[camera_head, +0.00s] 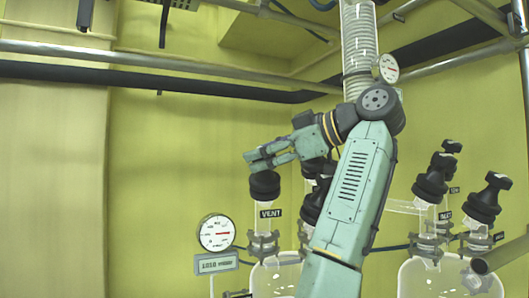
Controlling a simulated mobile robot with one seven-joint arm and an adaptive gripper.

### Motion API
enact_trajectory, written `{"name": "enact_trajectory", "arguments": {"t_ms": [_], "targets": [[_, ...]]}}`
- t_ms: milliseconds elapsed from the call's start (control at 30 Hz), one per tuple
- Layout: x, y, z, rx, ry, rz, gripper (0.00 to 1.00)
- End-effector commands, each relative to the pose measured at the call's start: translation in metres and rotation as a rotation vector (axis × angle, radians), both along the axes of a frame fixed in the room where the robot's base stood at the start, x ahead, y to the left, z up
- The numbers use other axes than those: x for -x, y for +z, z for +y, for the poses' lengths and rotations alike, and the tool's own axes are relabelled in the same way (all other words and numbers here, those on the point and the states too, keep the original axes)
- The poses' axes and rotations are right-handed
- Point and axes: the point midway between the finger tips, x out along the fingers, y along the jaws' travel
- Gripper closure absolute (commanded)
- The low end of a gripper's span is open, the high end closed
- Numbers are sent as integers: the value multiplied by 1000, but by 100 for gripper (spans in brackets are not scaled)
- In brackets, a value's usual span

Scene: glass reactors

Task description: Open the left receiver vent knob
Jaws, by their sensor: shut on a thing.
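The left receiver vent knob (264,187) is a black knob on top of a clear glass neck, with a black "VENT" label (271,213) just below it. My gripper (258,162) comes in from the right, roughly level, at the top of this knob. Its pale green fingers are shut on the knob's upper part, which they mostly hide. The collar below stays visible and the neck stands upright. The glass receiver (276,276) below is partly cut off by the lower edge.
A round gauge (216,233) and a display box (216,263) stand left of the vent neck. Another black knob (313,203) is close behind my arm. More black knobs (432,186) top the right vessel. Pipes (160,62) cross above; the left wall side is clear.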

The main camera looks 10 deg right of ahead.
Motion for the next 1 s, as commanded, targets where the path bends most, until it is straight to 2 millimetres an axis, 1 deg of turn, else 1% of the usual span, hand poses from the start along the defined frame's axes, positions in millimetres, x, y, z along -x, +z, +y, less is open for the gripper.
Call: {"name": "enact_trajectory", "arguments": {"t_ms": [400, 967, 1000], "targets": [[0, 1, 0, 60, 105, 19, 88], [-1, 1, 0, 70, 121, 20, 88], [-1, 1, 0, 70, 121, 20, 59]]}}
